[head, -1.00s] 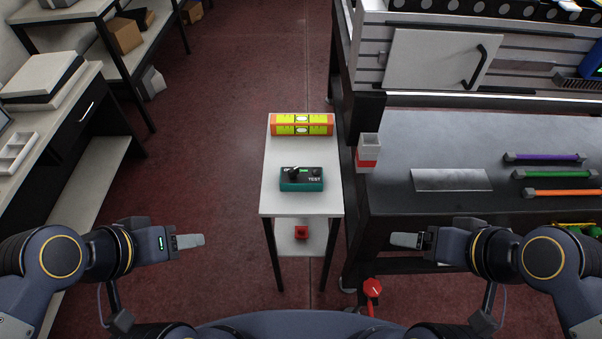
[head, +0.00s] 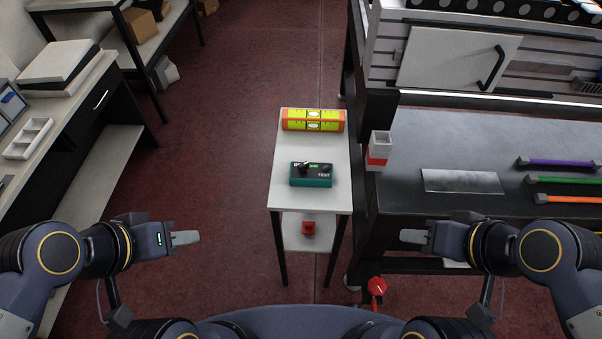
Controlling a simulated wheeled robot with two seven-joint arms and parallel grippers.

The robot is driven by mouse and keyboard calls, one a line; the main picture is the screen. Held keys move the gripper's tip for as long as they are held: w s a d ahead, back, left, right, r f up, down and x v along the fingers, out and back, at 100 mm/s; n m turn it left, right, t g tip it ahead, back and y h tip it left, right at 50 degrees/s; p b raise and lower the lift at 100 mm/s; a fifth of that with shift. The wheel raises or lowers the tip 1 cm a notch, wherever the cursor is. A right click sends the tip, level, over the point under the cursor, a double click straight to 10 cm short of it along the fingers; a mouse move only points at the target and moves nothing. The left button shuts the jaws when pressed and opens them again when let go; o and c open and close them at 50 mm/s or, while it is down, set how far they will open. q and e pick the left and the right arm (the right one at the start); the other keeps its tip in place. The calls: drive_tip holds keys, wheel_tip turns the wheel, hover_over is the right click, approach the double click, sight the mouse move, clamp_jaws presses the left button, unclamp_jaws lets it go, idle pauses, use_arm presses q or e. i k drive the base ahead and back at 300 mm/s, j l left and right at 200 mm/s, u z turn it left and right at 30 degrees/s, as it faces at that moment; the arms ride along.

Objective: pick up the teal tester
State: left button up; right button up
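The teal tester (head: 311,181), a small box with a dark top and a "TEST" label, lies on the near half of a narrow white side table (head: 290,198). My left gripper (head: 198,237) is left of and nearer than the table, apart from the tester. My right gripper (head: 403,236) is right of and nearer than the table, also apart from the tester. Both grippers are seen side-on and hold nothing visible; the gap between their fingers does not show.
An orange and yellow level (head: 312,126) lies behind the tester. A small red object (head: 309,228) sits on the lower shelf. A dark workbench (head: 440,150) with coloured bars stands close on the right. Open floor lies left.

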sight(319, 174)
drive_tip(key=j+u, duration=0.5)
drive_tip(key=u, duration=0.2)
drive_tip(key=i+j+u, duration=0.1)
drive_tip(key=u, duration=0.25)
drive_tip(key=i+j+z, duration=0.15)
drive_tip(key=i+j, duration=0.75)
drive_tip(key=i+z, duration=0.25)
drive_tip(key=z, duration=0.2)
drive_tip(key=i+z, duration=0.2)
drive_tip(key=z, duration=0.2)
drive_tip(key=i+j+z, duration=0.15)
drive_tip(key=z, duration=0.3)
drive_tip(key=i+z, duration=0.25)
drive_tip(key=z, duration=0.2)
drive_tip(key=i+j+z, duration=0.15)
drive_tip(key=z, duration=0.3)
drive_tip(key=i+j+z, duration=0.25)
drive_tip(key=z, duration=0.2)
drive_tip(key=i+j+z, duration=0.2)
drive_tip(key=z, duration=0.25)
drive_tip(key=i+j+z, duration=0.15)
drive_tip(key=j+z, duration=0.3)
drive_tip(key=l, duration=0.1)
